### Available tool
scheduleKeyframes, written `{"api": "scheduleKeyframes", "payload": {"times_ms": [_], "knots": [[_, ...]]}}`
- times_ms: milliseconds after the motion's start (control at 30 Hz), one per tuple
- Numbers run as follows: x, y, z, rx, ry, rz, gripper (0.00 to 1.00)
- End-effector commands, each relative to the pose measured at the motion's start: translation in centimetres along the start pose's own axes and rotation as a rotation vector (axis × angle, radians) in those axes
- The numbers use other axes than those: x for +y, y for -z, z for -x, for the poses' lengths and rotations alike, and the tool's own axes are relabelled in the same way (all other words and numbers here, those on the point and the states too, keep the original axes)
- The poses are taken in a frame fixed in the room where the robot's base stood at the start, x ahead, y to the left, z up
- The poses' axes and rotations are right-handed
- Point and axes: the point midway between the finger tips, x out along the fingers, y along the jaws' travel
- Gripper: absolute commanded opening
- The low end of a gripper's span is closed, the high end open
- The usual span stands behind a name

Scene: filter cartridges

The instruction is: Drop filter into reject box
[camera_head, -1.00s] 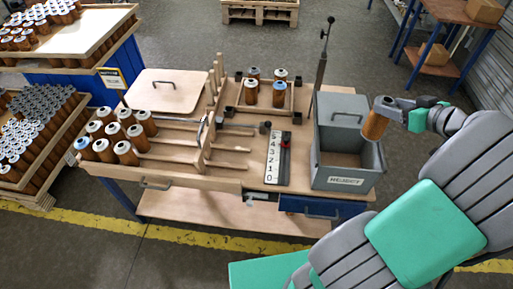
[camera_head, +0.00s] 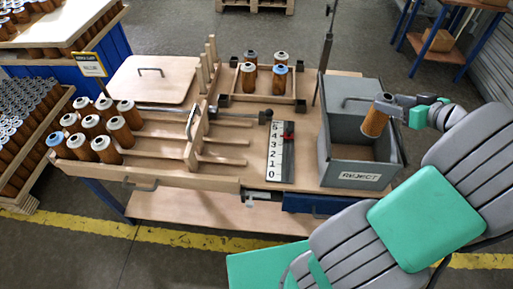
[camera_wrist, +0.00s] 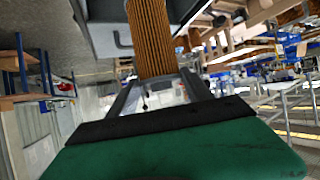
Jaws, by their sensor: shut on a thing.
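An orange pleated filter (camera_head: 375,119) with a grey cap is held in my gripper (camera_head: 391,101). In the wrist view the filter (camera_wrist: 151,38) stands between the two fingers of my gripper (camera_wrist: 158,80), which are shut on it. The grey reject box (camera_head: 355,179), with a white REJECT label on its front, stands at the right end of the bench. Its lid is raised at the back. In the head view the filter overlaps the box's opening and looks tilted; its exact height over the box is hard to tell.
Several filters (camera_head: 120,132) stand on the bench's left side by wooden rails. A wooden tray (camera_head: 263,99) holds more filters at the back. A numbered scale board (camera_head: 281,152) lies left of the box. A thin upright post (camera_head: 326,55) rises behind the box.

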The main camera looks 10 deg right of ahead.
Motion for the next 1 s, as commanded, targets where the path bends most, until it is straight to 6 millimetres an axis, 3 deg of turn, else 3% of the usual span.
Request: {"api": "scheduleKeyframes", "payload": {"times_ms": [33,167,467,500,800,1000], "knots": [[0.0,-1.1,-0.6,0.0,0.001,-0.001,0.0],[0.0,-2.5,-1.3,0.0,0.0,-0.002,0.0],[0.0,-2.7,-1.5,0.0,-0.001,0.0,0.0],[0.0,-2.7,-1.5,0.0,-0.001,0.0,0.61],[0.0,-2.7,-1.5,0.0,0.0,0.0,0.84],[0.0,-2.7,-1.5,0.0,0.0,-0.001,0.84]]}}
